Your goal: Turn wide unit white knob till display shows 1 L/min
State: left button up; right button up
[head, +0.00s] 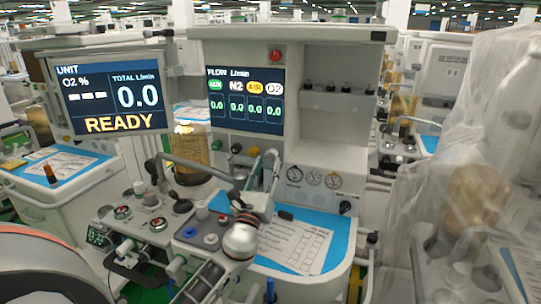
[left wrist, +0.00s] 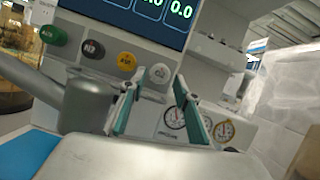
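The wide unit (head: 300,55) stands in the middle of the head view. Its flow display (head: 244,100) shows 0.0 under AUX, N2, AIR and O2. In the left wrist view, the white knob (left wrist: 160,72) marked O2 sits at the right end of the knob row, beside the yellow AIR knob (left wrist: 125,60). My left gripper (head: 264,166) is in front of the panel. In the left wrist view its teal-lined fingers (left wrist: 159,80) are open, with the white knob between their tips. I cannot tell whether they touch it. My right gripper is not in view.
A grey tube-like bar (left wrist: 70,100) crosses close left of the fingers. Gauges (left wrist: 175,117) lie just below right of the knob. A second screen (head: 108,95) reads READY. A paper sheet (head: 295,245) lies on the blue-topped shelf. Plastic-draped equipment (head: 475,150) stands at right.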

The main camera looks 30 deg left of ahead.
aim_at(271, 157)
pick_arm(q)
jog(key=x, duration=0.2)
jog(key=shift+w+a+r, duration=0.15)
jog(key=shift+w+r, duration=0.05)
jog(key=shift+w, duration=0.1)
jog(key=shift+w+a+r, duration=0.2)
jog(key=shift+w, duration=0.45)
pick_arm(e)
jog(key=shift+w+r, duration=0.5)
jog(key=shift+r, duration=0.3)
pick_arm(q)
jog(key=c, duration=0.8)
jog(key=shift+c, duration=0.2)
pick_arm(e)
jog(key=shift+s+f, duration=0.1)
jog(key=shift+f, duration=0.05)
pick_arm(q)
jog(key=shift+n+y, duration=0.3)
jog(key=shift+n, duration=0.2)
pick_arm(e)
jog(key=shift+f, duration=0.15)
